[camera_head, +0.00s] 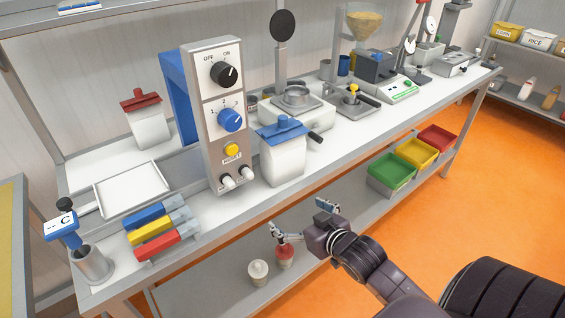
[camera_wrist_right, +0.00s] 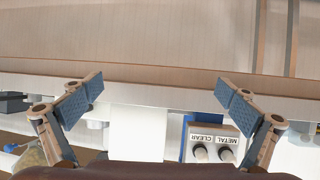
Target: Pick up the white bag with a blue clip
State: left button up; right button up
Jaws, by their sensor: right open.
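The white bag with a blue clip (camera_head: 283,160) stands upright on the bench near its front edge, right of the grey control panel. Its blue clip (camera_head: 282,132) lies across the top. My right gripper (camera_head: 301,217) is open and empty, in front of the bench and lower in the picture than the bag, apart from it. In the right wrist view both fingers of my right gripper (camera_wrist_right: 160,92) are spread with nothing between them. I cannot tell whether the bag shows in that view. My left gripper is not in view.
The control panel (camera_head: 218,150) with knobs stands left of the bag. A white bag with a red clip (camera_head: 150,127) stands farther back. A scale pan (camera_head: 296,96) is behind the bag. Coloured clips (camera_head: 155,230) and a tray (camera_head: 130,188) lie left. Green, yellow and red bins (camera_head: 391,172) sit below.

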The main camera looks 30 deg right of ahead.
aim_at(290, 146)
jog(key=w+d+r+t, duration=0.1)
jog(key=r, duration=0.4)
jog(key=w+d+r+t, duration=0.1)
jog(key=w+r+t, duration=0.1)
jog(key=r, duration=0.3)
jog(key=w+d+r+t, duration=0.1)
jog(key=r+t, duration=0.1)
jog(key=r, duration=0.3)
jog(key=shift+w+d+y, duration=0.3)
jog(key=shift+d, duration=0.1)
jog(key=shift+w+r, duration=0.2)
jog(key=shift+w, duration=0.45)
jog(key=shift+w+p, duration=0.35)
jog(key=shift+w, duration=0.45)
jog(key=w+p, duration=0.1)
jog(key=w, duration=0.3)
jog(key=shift+r, duration=0.15)
jog(key=shift+w, duration=0.4)
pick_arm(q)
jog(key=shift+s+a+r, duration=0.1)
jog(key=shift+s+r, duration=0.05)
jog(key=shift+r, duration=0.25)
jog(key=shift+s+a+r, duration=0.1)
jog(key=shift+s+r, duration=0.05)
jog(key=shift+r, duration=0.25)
pick_arm(e)
jog(key=shift+s, duration=0.1)
